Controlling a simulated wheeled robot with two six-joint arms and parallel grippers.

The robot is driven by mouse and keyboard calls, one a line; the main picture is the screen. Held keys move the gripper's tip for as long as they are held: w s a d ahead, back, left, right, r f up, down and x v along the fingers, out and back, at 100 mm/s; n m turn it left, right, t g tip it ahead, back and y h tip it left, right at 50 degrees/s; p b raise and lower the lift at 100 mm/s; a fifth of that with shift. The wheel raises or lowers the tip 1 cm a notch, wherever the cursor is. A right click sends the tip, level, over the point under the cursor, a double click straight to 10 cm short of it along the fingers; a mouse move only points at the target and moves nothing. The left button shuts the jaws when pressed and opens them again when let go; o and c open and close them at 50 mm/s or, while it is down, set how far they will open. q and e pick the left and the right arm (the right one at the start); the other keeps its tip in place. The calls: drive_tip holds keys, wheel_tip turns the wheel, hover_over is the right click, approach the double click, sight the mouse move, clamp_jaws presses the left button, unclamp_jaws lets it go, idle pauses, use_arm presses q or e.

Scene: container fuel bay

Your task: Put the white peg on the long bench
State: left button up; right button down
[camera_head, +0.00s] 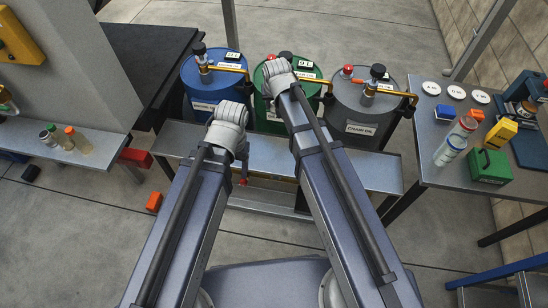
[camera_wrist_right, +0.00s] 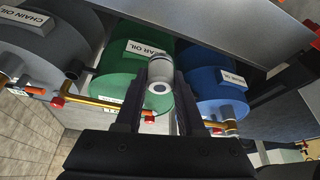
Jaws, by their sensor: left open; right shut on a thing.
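A white peg (camera_wrist_right: 160,72), a short pale cylinder with a dark ring at its near end, sits between the fingers of my right gripper (camera_wrist_right: 160,84) in the right wrist view. That gripper is shut on it.
Blue (camera_head: 208,78), green (camera_head: 270,110) and grey (camera_head: 365,112) drums stand behind the bench. A right-hand table (camera_head: 425,130) holds cans, discs and a green box (camera_head: 490,166). A left shelf (camera_head: 85,150) holds bottles. An orange block (camera_head: 154,202) lies on the floor.

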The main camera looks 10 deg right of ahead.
drive_tip(key=b, duration=1.4)
hover_over(274, 151)
drive_tip(key=s, duration=0.2)
wheel_tip(274, 151, down, 16)
drive_tip(key=shift+w, duration=0.2)
drive_tip(key=shift+f, duration=0.1)
wheel_tip(274, 151, down, 10)
drive_tip(key=b, duration=1)
drive_tip(key=shift+f, duration=0.1)
drive_tip(key=c, duration=0.5)
unclamp_jaws()
drive_tip(key=p+v, duration=1)
drive_tip(key=v, duration=0.1)
drive_tip(key=shift+r+p, duration=0.3)
drive_tip(key=shift+r, duration=0.15)
drive_tip(key=shift+o, duration=0.2)
drive_tip(key=shift+s+r+p, duration=0.15)
drive_tip(key=shift+r+p, duration=0.15)
